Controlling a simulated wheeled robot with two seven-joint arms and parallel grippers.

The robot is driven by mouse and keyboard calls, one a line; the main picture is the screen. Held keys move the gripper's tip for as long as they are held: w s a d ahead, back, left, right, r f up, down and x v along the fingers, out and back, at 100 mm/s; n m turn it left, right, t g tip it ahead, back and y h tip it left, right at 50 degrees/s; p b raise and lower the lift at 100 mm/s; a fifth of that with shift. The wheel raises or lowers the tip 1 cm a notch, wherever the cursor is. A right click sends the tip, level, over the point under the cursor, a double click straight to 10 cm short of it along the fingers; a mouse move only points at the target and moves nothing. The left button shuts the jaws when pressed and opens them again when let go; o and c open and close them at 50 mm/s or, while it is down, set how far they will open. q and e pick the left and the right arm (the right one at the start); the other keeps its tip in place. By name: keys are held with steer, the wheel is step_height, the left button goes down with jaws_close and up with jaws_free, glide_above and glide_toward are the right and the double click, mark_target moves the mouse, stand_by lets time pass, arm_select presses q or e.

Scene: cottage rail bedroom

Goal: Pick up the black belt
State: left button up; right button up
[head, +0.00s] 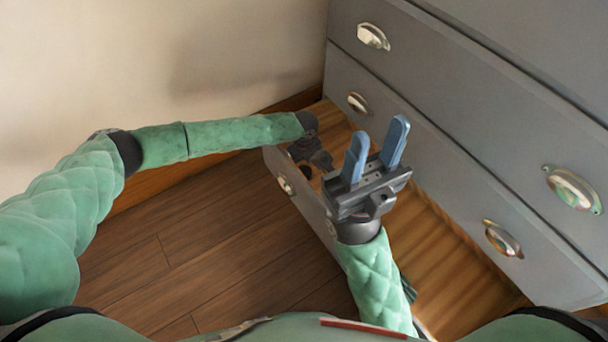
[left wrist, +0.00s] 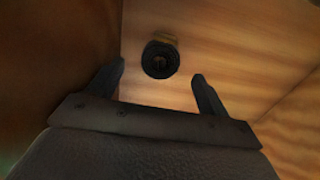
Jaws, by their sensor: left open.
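The black belt (left wrist: 161,59) shows in the left wrist view as a small dark coil with a brownish part at its far edge. It lies on the light wooden bottom of the open drawer (left wrist: 225,45). My left gripper (left wrist: 160,88) is open and empty, its fingers on either side below the coil and apart from it. In the head view the left gripper (head: 318,158) is a dark shape inside the drawer's far end, its fingertips hard to make out. My right gripper (head: 377,143) is open and empty, blue fingers raised above the drawer.
The grey dresser (head: 450,80) with metal cup handles rises at the right. The lowest drawer is pulled out, and its front (head: 298,205) stands between me and its inside. The wooden floor (head: 190,265) to the left is clear, up to the beige wall (head: 160,60).

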mark_target(304, 172)
arm_select(q)
step_height(304, 172, down, 4)
steer(key=shift+f+b, duration=0.2)
steer(key=shift+b, duration=0.45)
steer(key=shift+c, duration=0.5)
steer(key=c, duration=1)
steer(key=shift+r, duration=0.15)
steer(key=shift+c, duration=0.2)
